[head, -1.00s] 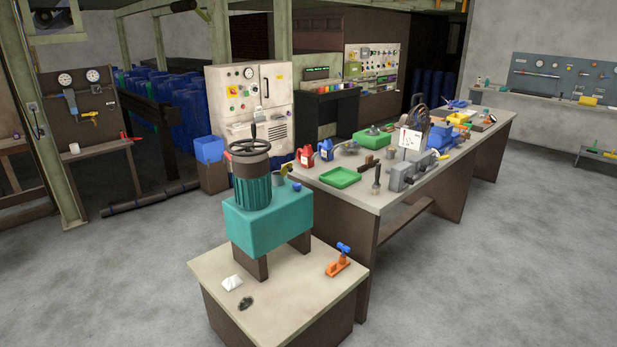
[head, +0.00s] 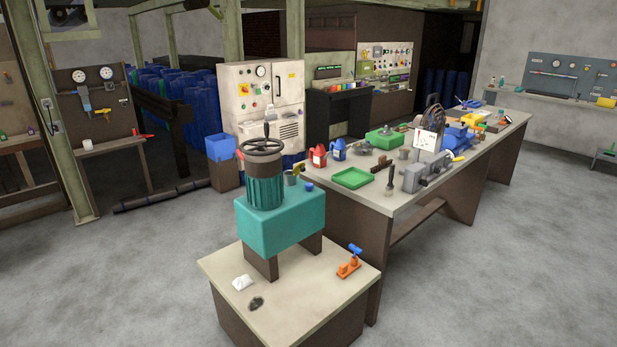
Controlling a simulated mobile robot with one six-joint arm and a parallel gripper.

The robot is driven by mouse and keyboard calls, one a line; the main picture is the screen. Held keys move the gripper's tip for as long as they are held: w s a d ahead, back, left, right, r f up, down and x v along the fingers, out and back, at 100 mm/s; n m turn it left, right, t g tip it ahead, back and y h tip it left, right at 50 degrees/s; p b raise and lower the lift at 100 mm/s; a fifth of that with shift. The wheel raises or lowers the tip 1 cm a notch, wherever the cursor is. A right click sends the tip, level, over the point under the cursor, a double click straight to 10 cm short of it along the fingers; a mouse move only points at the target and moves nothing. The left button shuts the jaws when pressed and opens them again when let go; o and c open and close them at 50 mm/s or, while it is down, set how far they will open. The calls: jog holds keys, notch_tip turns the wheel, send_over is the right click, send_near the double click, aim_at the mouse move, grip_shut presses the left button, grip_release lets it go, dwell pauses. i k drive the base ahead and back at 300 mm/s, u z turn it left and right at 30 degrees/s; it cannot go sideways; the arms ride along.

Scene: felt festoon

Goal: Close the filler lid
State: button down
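A teal block-shaped unit (head: 282,222) on brown legs stands on the low near table. A ribbed green motor (head: 265,190) with a dark handwheel (head: 263,147) rises from its top. Behind the motor, at the unit's back right, is a small grey neck (head: 290,179) with an olive flap (head: 299,169) standing up beside it. This looks like the filler and its raised lid, but it is small and partly hidden by the motor. A blue knob (head: 308,187) is just right of it. My gripper is not in view.
The low table (head: 310,300) also holds an orange clamp with blue handle (head: 349,262), a white crumpled cloth (head: 242,283) and a dark scrap (head: 256,303). A long workbench (head: 376,199) with a green tray (head: 352,178) stands close behind right. Floor is clear at left and right.

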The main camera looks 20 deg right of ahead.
aim_at(299, 168)
jog(key=z, duration=0.05)
jog(key=i, duration=1)
jog(key=u, duration=0.05)
